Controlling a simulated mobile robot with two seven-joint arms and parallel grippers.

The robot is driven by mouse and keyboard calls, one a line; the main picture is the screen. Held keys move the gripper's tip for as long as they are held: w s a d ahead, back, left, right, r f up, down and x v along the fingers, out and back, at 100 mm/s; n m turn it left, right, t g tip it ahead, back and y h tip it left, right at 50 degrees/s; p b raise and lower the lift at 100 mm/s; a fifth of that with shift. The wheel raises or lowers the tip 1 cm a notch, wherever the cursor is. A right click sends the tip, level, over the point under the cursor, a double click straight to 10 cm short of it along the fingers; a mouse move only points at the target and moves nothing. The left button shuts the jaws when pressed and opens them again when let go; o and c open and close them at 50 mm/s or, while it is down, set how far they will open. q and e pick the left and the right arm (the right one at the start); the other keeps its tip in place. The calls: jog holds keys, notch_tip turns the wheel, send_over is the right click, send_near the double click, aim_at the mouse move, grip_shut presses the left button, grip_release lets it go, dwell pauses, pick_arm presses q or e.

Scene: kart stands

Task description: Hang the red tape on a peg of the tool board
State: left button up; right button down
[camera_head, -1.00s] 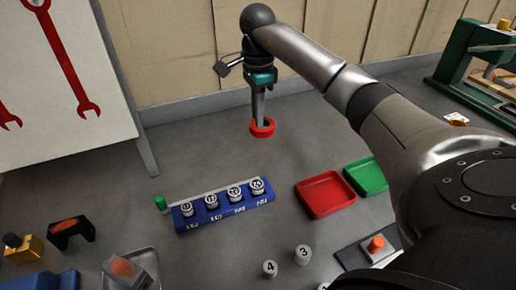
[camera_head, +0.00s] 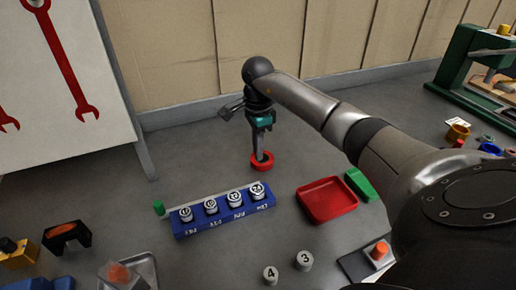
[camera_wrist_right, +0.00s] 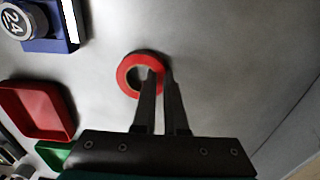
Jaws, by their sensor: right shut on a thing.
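The red tape (camera_head: 262,166) is a small ring in the middle of the head view, behind the blue rack. My right gripper (camera_head: 258,153) points down and is shut on the tape's wall. In the right wrist view, the tape (camera_wrist_right: 137,85) lies at the fingertips (camera_wrist_right: 160,80), one finger at its hole and one outside. The tape is low over the grey surface; I cannot tell if it touches. A white board (camera_head: 65,90) with red wrench shapes stands at the left; no pegs show on its visible part. My left gripper is not in view.
A blue rack (camera_head: 222,224) with several numbered pieces stands in front of the tape. A red tray (camera_head: 327,200) and a green tray (camera_head: 361,184) lie to its right. A green machine frame (camera_head: 470,65) is at the back right. The floor around the tape is clear.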

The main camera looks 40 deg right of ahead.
jog(key=shift+f, duration=0.2)
jog(key=c, duration=1)
grip_release()
jog(key=shift+o, duration=0.2)
jog(key=shift+r, duration=0.35)
notch_tip(320, 180, up, 15)
jog(key=p, duration=0.2)
jog(key=shift+s+f+p, duration=0.15)
jog(key=shift+p, duration=0.15)
